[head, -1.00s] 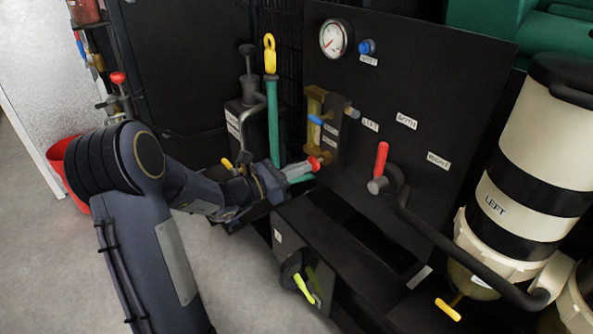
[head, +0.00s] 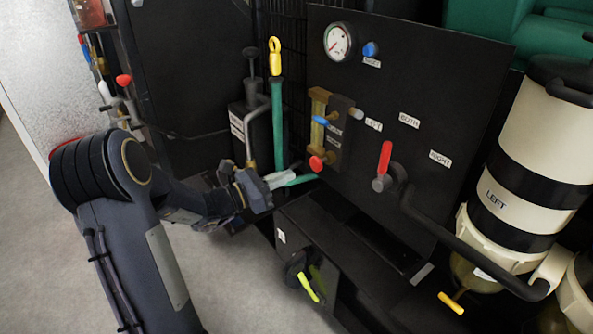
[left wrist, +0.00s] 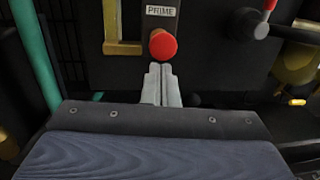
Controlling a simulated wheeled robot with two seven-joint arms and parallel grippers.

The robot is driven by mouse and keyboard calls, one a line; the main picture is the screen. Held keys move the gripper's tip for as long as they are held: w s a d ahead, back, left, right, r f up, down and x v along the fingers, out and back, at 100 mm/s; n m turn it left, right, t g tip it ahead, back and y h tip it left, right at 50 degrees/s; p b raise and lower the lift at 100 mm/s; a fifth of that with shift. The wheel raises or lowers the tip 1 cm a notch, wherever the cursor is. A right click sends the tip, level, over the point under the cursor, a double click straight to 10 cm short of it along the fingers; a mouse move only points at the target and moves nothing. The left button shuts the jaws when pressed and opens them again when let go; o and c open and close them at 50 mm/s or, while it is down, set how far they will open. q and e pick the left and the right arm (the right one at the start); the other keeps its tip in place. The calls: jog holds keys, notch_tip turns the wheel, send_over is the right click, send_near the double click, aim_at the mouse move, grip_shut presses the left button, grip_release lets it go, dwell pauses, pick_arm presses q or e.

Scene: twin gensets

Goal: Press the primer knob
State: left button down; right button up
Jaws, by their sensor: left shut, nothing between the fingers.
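The primer knob is a red round knob (head: 317,163) at the foot of the dark block with brass fittings on the black panel. It also shows in the left wrist view (left wrist: 162,44), just under a label reading PRIME. My left gripper (head: 289,180) is shut and empty, its pale fingers together. In the head view its tips are left of and a little below the knob. In the left wrist view the left gripper (left wrist: 161,72) has its tips just below the knob; whether they touch it I cannot tell. My right gripper is not in view.
A red-handled selector valve (head: 384,158) and its black hose are right of the knob. A green hose (head: 275,125) stands left. A blue-handled valve (head: 320,120) is above the knob. A cream filter canister (head: 545,130) stands at right. Open floor lies in front.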

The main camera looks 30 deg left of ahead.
pick_arm(q)
jog(key=v, duration=0.6)
jog(key=shift+s+p, duration=0.2)
jog(key=shift+p, duration=0.1)
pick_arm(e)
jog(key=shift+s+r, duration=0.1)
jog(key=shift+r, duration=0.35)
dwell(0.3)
